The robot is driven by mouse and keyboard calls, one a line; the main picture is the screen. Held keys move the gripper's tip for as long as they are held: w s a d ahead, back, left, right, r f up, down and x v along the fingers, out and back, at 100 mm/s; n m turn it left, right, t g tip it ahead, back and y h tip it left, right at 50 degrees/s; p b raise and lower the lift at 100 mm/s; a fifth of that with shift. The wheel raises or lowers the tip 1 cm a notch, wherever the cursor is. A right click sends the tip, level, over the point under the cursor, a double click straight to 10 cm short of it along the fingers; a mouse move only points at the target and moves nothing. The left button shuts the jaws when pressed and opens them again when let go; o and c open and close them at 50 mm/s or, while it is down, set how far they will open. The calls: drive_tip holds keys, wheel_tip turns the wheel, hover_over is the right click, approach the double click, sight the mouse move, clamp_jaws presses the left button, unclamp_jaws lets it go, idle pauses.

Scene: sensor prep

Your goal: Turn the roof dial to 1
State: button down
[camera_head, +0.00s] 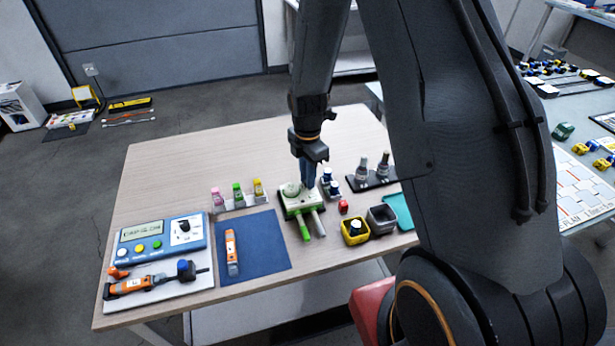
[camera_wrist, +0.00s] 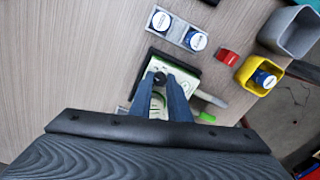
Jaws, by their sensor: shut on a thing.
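A white and green device (camera_head: 290,204) stands on the table near its middle, with a green handle and a pale handle sticking out towards the front. It also shows in the wrist view (camera_wrist: 187,82), on a black base. My gripper (camera_head: 308,183) points down at its top. In the wrist view my gripper (camera_wrist: 161,82) has its blue fingers closed on a small dark knob (camera_wrist: 160,77) on the device's top, which looks like the roof dial. The fingers hide much of the face around it. I cannot read the dial's marks or which number it points to.
A blue panel (camera_head: 136,237) with buttons and a dial lies at the left, beside a blue mat (camera_head: 262,243). Small bottles in a rack (camera_head: 237,202) stand left of the device. A red block (camera_head: 343,206), yellow bin (camera_head: 355,232) and grey bin (camera_head: 382,218) are close on its right.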

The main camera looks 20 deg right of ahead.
drive_tip(key=shift+n, duration=0.9)
drive_tip(key=c, duration=1.9)
unclamp_jaws()
drive_tip(key=shift+r, duration=0.1)
drive_tip(key=shift+r+b, duration=0.95)
drive_tip(key=shift+r, duration=2.9)
